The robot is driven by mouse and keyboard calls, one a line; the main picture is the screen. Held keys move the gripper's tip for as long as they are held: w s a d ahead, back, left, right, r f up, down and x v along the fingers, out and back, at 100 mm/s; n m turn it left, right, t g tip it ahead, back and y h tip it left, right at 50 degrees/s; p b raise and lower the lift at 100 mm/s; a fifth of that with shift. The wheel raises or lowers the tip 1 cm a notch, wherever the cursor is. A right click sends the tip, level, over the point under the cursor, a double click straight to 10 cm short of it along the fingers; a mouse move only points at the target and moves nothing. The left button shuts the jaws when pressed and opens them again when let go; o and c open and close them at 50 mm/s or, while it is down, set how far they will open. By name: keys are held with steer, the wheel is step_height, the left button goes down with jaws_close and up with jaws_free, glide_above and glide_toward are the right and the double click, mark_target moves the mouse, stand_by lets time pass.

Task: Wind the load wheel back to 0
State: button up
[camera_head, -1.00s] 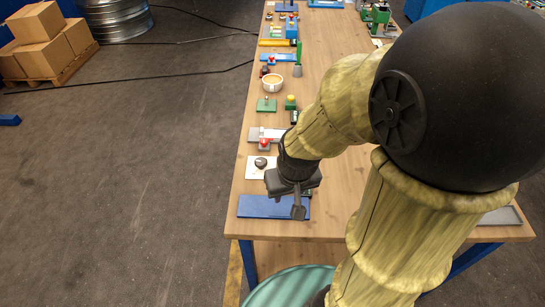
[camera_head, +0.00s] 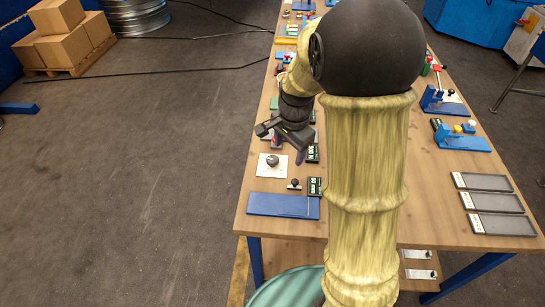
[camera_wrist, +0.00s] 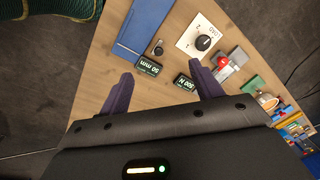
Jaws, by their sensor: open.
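My gripper (camera_head: 281,144) is open and empty above the left side of the wooden table; its two purple fingers also show in the wrist view (camera_wrist: 160,74). Between and beyond the fingers are a small black knob (camera_wrist: 158,48) and a display reading "50 mm" (camera_wrist: 148,66). A second display, seemingly reading "500 N" (camera_wrist: 185,83), lies near the right finger. A larger black knob (camera_wrist: 203,43) sits on a white plate (camera_wrist: 187,38) with small markings. I cannot tell for sure which part is the load wheel. The fingers touch none of these.
A blue plate (camera_head: 284,206) lies at the near table edge. Grey trays (camera_head: 500,225) and blue devices (camera_head: 462,141) stand at the right.

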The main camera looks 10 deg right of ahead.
steer(key=w+f+m, duration=0.2)
steer(key=w+m, duration=0.7)
steer(key=m+g, duration=0.1)
steer(key=m, duration=0.6)
glide_above(273, 159)
steer(key=shift+a+f, duration=0.1)
steer(key=shift+f, duration=0.6)
steer(key=shift+f, duration=0.1)
step_height(273, 159, down, 17)
steer(key=p, duration=0.3)
steer(key=shift+f+p, duration=0.15)
steer(key=shift+p, duration=0.2)
steer(key=c, duration=1)
